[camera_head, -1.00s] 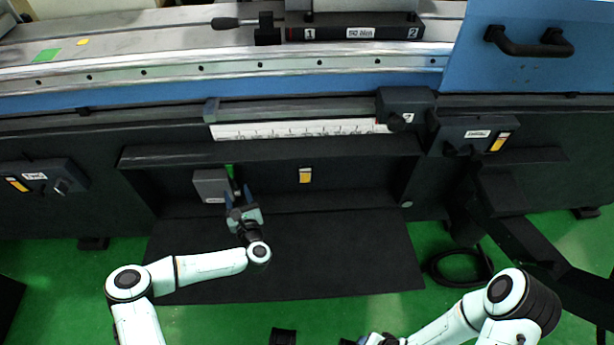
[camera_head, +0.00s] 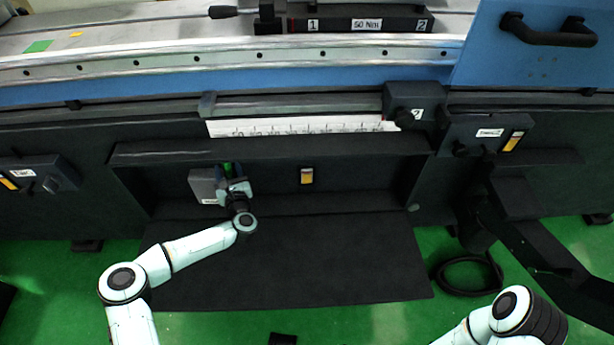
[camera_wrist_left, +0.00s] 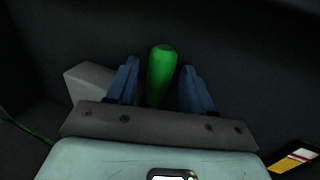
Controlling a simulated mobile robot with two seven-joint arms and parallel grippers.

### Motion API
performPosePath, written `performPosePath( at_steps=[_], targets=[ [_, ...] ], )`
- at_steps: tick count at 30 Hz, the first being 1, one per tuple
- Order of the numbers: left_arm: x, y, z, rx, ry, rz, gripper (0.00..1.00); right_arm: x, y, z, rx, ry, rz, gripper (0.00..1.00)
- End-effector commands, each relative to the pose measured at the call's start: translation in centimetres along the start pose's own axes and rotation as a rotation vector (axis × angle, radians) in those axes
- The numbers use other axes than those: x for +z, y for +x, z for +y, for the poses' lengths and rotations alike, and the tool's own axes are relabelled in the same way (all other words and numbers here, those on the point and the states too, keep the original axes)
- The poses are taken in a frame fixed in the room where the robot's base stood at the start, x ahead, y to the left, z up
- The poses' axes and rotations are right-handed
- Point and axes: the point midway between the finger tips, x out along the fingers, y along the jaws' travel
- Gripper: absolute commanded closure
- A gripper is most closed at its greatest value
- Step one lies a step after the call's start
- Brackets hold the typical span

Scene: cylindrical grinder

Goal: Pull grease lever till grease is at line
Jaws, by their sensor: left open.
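The grease lever has a green handle (camera_wrist_left: 162,75); in the left wrist view it stands between the two blue fingers of my left gripper (camera_wrist_left: 160,90), with a gap on each side. In the head view the green handle (camera_head: 228,169) shows small beside a grey box (camera_head: 204,186) in the machine's recess. My left gripper (camera_head: 226,173) is open around the handle. A small yellow-and-white indicator (camera_head: 307,176) sits on the recess wall to the right; I cannot make out a grease level or line. My right gripper is out of view.
The recess has an overhanging ledge (camera_head: 270,149) above and a dark floor plate (camera_head: 300,260) below. A dark slanted beam (camera_head: 540,250) and a coiled black hose (camera_head: 468,272) lie to the right. My right arm is at the lower right.

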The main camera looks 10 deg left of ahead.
Motion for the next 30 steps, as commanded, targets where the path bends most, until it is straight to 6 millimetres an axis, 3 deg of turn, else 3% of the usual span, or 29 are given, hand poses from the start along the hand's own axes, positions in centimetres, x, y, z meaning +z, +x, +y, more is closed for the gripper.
performPosePath(
  at_steps=[7, 11, 12, 30],
  targets=[
    [0.1, 0.0, 0.0, 0.0, 0.0, 0.0, 0.52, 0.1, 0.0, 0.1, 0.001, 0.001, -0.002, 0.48],
    [0.0, 0.0, 0.0, 0.0, 0.0, 0.0, 0.94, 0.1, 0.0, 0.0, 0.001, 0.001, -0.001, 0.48],
    [0.0, 0.0, 0.0, 0.0, 0.0, 0.0, 1.0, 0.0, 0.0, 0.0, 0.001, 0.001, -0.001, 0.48],
    [-0.5, -1.8, 0.6, 0.0, -0.042, -0.128, 1.0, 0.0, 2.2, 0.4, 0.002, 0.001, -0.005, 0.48]
  ],
)
